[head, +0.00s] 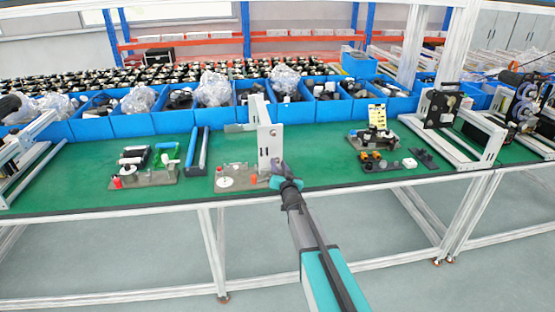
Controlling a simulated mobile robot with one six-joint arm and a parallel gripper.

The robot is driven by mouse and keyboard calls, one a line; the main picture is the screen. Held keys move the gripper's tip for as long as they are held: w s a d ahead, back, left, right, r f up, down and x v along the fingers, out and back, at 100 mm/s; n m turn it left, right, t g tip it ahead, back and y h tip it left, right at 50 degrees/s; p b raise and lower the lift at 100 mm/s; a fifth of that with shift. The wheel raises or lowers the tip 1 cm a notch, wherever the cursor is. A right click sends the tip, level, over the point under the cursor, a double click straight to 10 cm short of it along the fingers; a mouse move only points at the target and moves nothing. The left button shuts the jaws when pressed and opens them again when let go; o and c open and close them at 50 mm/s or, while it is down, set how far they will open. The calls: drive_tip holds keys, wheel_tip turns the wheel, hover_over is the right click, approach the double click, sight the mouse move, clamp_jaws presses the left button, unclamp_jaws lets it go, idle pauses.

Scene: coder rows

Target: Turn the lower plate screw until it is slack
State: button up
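An upright pale plate (263,146) stands on the green bench top, near its front edge. My arm reaches up from the lower right, and my gripper (277,172) is at the lower right edge of the plate. The lower plate screw cannot be made out; it is too small or hidden by my gripper. I cannot tell whether the gripper touches the plate or a screw. Its fingers are too small and too much overlapped to show whether they are open or shut.
Left of the plate is a grey base with a white disc (225,182) and an orange-red piece (253,179). Blue bins (165,124) line the back. Another fixture (374,142) stands to the right. Green bench top (318,170) is clear just right of my gripper.

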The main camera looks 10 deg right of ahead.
drive_tip(key=shift+m, duration=0.3)
idle(0.6)
clamp_jaws()
